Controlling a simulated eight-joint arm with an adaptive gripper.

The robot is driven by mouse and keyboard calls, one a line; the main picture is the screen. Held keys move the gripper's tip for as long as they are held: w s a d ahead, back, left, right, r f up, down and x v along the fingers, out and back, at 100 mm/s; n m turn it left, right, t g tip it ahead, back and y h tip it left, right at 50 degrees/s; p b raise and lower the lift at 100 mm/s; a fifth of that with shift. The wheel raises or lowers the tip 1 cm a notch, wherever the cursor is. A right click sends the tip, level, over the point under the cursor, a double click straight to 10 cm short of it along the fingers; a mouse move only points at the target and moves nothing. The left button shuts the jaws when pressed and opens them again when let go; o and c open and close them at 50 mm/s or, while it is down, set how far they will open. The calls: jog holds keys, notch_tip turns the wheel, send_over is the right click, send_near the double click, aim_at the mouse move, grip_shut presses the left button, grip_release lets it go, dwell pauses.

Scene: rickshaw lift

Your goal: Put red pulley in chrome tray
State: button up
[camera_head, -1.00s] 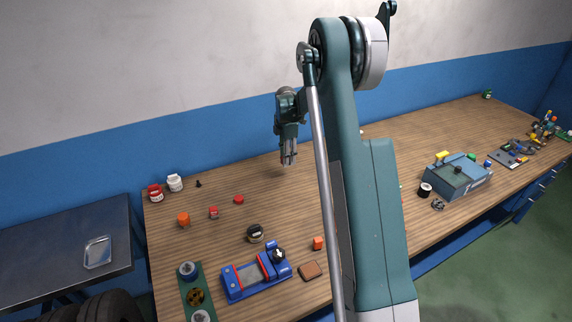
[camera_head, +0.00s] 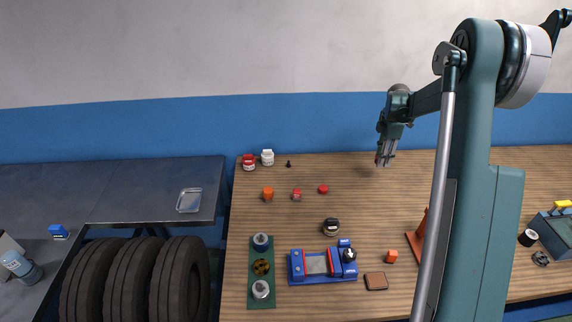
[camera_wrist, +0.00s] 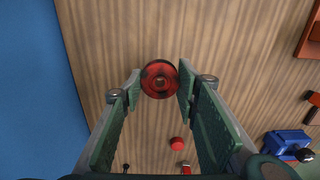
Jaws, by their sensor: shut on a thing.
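My gripper (camera_head: 384,162) hangs pointing down above the back of the wooden workbench, to the right of the small items there. In the wrist view its fingers (camera_wrist: 158,88) are on either side of the red pulley (camera_wrist: 159,66), a round red disc with a dark hub, held at the fingertips above the wood. I cannot make out the pulley in the head view. The chrome tray (camera_head: 190,201), a small shiny rectangle, lies empty on the dark metal table (camera_head: 140,190) at the left, far from my gripper.
Tyres (camera_head: 135,280) stand in front of the metal table. A blue wall runs behind.

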jog(key=w+a, duration=0.2)
jog(key=a, duration=0.8)
jog(key=w+a, duration=0.2)
jog(key=a, duration=0.7)
jog(key=r, duration=0.2)
send_over(190, 201)
jog(key=shift+d, duration=0.1)
jog(key=shift+f, duration=3.2)
